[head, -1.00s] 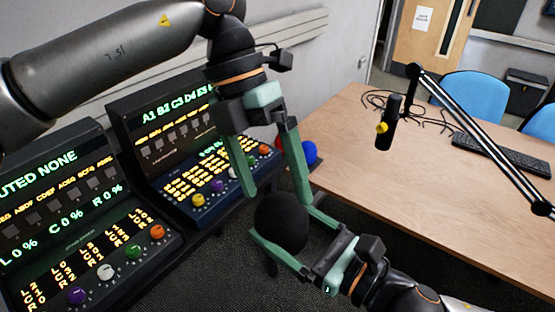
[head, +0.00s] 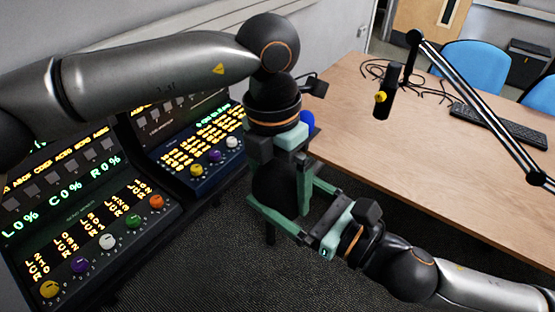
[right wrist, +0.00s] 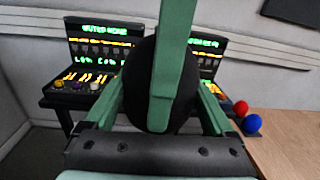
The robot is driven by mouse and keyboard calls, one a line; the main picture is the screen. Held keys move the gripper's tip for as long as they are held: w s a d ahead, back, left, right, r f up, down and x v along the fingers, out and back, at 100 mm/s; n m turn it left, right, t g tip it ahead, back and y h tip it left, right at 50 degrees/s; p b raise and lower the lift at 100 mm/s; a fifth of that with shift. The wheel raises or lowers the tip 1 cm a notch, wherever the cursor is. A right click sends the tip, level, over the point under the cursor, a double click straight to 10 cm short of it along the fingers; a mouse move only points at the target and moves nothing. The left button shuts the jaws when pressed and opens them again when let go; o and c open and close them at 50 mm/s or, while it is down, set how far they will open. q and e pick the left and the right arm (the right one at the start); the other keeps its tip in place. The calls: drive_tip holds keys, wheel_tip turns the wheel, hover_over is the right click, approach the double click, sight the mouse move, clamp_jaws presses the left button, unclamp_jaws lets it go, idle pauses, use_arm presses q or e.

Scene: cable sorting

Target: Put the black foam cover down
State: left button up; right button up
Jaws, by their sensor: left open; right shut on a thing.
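The black foam cover (head: 273,186) is a round black ball in mid-air in front of the desk's left corner. My right gripper (head: 283,200) reaches in from the lower right and is shut on it. In the right wrist view the cover (right wrist: 147,80) sits between my right fingers. My left gripper (head: 297,178) hangs open right over the cover, fingers down. One left finger crosses in front of the cover in the right wrist view; the other is not clearly seen. I cannot tell whether the left fingers touch the cover.
A blue ball (head: 308,121) and a red ball (right wrist: 241,108) are at the desk's near-left corner. A microphone (head: 389,92) hangs from a boom arm (head: 475,110) above the wooden desk (head: 430,160). Two lit consoles (head: 90,235) stand left. A keyboard (head: 500,127) and cables lie farther back.

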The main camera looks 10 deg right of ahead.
use_arm(q)
drive_tip(key=shift+f, duration=0.65)
drive_tip(key=shift+s+d, duration=0.1)
drive_tip(key=c, duration=1)
use_arm(e)
drive_tip(key=o, duration=1)
